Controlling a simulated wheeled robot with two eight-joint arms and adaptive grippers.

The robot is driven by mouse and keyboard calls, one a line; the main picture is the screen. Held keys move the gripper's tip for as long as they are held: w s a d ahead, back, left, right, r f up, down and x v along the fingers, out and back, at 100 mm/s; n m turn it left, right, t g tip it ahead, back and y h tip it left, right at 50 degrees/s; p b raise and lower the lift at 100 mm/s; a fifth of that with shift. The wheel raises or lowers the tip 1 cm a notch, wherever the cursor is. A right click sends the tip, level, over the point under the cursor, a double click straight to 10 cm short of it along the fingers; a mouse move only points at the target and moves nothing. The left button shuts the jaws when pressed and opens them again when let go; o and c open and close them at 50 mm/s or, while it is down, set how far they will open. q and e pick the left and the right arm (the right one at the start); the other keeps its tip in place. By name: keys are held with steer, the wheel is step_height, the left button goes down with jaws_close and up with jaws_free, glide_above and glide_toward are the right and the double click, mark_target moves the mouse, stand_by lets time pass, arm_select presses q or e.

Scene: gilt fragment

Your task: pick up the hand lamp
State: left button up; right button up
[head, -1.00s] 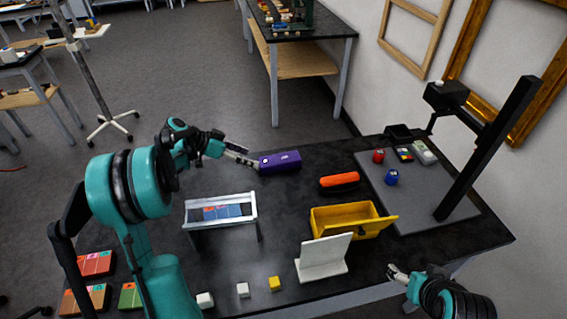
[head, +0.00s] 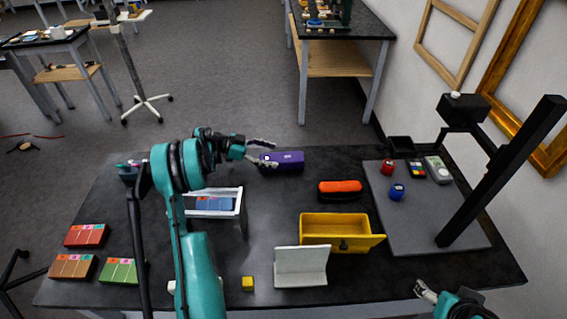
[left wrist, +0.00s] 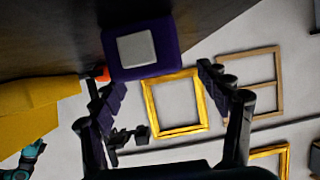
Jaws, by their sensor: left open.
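The hand lamp looks to be the purple box-shaped body (head: 284,161) lying at the far edge of the black table. In the left wrist view the lamp (left wrist: 166,27) shows a pale square panel and lies beyond the fingers, nearer the left one. My left gripper (head: 267,153) is open at the lamp's left end, with nothing held. Its two fingers stand apart in the left wrist view (left wrist: 160,92). Whether a finger touches the lamp I cannot tell. My right gripper (head: 425,290) is at the bottom right, away from the lamp, its jaw opening unclear.
An orange-red object (head: 340,190) lies right of the lamp. A yellow open bin (head: 335,222) and a white stand (head: 300,267) are nearer. A grey board (head: 425,215) with small items and a black post (head: 500,175) stands right. My left arm partly hides a silver rack (head: 238,203).

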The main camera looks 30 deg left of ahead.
mark_target(279, 157)
arm_select(q)
steer(key=x, duration=0.2)
steer(key=b+x, duration=0.1)
steer(key=x, duration=0.1)
steer(key=shift+d+f+b, duration=0.2)
steer(key=shift+d+b, duration=0.1)
steer(key=shift+d, duration=0.15)
steer(key=shift+s, duration=0.1)
steer(key=shift+r, duration=0.1)
steer(key=c, duration=1.5)
